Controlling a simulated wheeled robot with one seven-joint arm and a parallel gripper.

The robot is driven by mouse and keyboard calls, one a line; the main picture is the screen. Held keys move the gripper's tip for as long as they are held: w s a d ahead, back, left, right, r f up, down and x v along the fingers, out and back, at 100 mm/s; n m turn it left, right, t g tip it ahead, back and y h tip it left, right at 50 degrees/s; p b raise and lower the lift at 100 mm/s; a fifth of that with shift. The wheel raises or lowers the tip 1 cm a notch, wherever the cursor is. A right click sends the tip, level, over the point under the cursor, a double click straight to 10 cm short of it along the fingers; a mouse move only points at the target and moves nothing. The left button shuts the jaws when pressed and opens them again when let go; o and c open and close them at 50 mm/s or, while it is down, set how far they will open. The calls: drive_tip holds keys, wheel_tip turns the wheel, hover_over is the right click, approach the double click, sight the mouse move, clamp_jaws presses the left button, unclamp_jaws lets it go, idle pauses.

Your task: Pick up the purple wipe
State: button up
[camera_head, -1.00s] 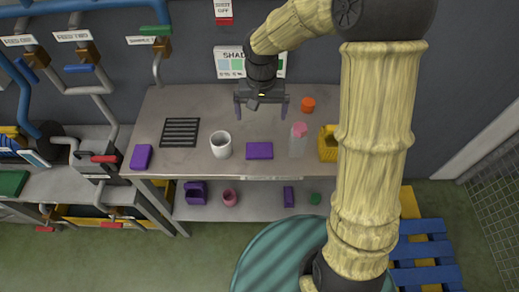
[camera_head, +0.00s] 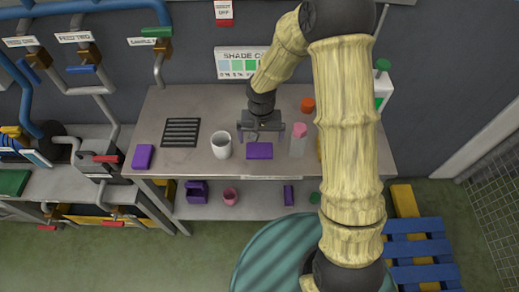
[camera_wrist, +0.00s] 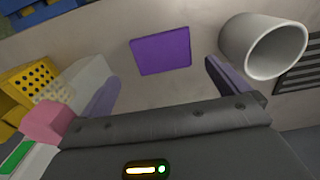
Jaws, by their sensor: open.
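A flat purple wipe (camera_head: 259,151) lies on the metal bench, between a white mug and a clear bottle with a pink cap. In the wrist view the purple wipe (camera_wrist: 161,51) lies ahead of the fingers, roughly midway between them. My gripper (camera_head: 260,138) is open and empty, just behind and above the wipe in the head view. Its two purple-grey fingers also show in the wrist view (camera_wrist: 160,88), with a gap between them.
The white mug (camera_head: 221,145) stands close left of the wipe, the pink-capped bottle (camera_head: 298,141) close right. A black rack (camera_head: 181,132) and an orange item (camera_head: 307,105) are also on the bench (camera_head: 195,100). A yellow caddy (camera_wrist: 25,85) shows in the wrist view.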

sight(259, 149)
drive_tip(key=shift+s+a+f+p, duration=0.15)
drive_tip(key=shift+f+p, duration=0.2)
drive_tip(key=shift+f, duration=0.95)
drive_tip(key=shift+w+a+f+p, duration=0.1)
drive_tip(key=shift+f+p, duration=0.25)
drive_tip(key=shift+f, duration=0.95)
drive_tip(key=c, duration=0.9)
